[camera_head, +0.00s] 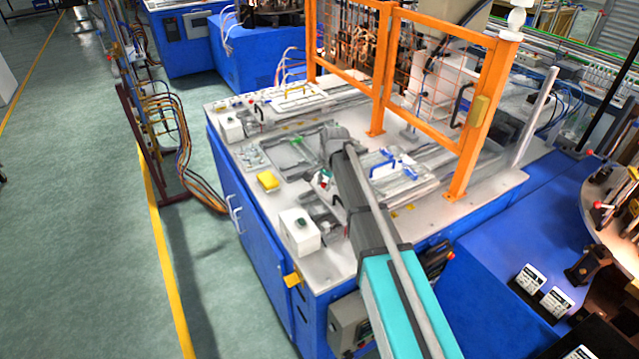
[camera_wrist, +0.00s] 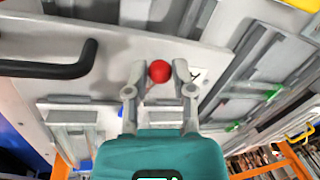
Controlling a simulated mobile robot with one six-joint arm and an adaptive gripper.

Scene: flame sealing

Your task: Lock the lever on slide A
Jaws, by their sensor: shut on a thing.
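The lever's red ball knob (camera_wrist: 160,71) shows in the wrist view, between the two grey fingertips of my gripper (camera_wrist: 159,76). The fingers are shut on the knob, one on each side. The lever's rod is mostly hidden behind the fingers and the knob. The light grey slide plate (camera_wrist: 115,45) lies behind the knob. It carries a dark, partly hidden mark just right of the fingers, too small to read surely. In the head view my arm reaches over the white worktop (camera_head: 262,215) and hides most of the gripper and the lever.
A black bar handle (camera_wrist: 50,66) stands out from the plate at the left of the wrist view.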

